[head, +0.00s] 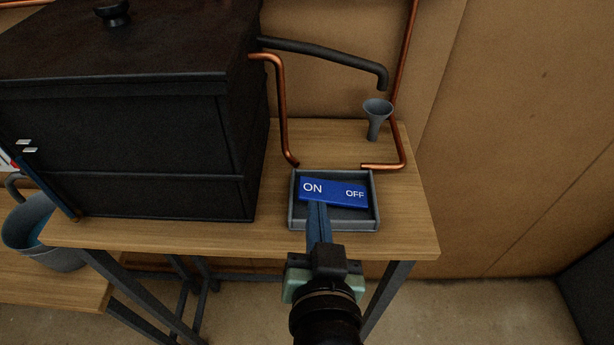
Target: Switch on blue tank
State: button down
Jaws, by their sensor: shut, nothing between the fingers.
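A blue rocker switch (332,193) with white ON lettering at its left and OFF at its right sits in a grey box (367,225) on the wooden table. It looks slightly tilted; I cannot tell for certain which side is pressed. My gripper (318,204) is shut and empty, with its fingertips at the lower edge of the switch, below the ON side. I cannot tell whether they touch it. A large black tank (130,150) with a lid stands left of the switch. No blue tank body shows.
Copper pipes (283,110) run down behind the switch box. A grey funnel (376,112) stands at the back right of the wooden table (180,235). A grey bucket (45,250) sits on a lower bench at the left. Floor shows free at the lower right.

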jog(key=shift+w, duration=0.1)
jog(key=p, duration=0.3)
send_over(309, 198)
jog(key=shift+d+f, duration=0.2)
jog(key=shift+f, duration=0.35)
jog(key=shift+d+f, duration=0.2)
jog(key=shift+f, duration=0.35)
jog(key=f, duration=0.1)
jog(key=f+p, duration=0.1)
jog(key=f, duration=0.1)
jog(key=shift+a+f, duration=0.2)
jog(key=shift+a, duration=0.15)
jog(key=shift+f, duration=0.35)
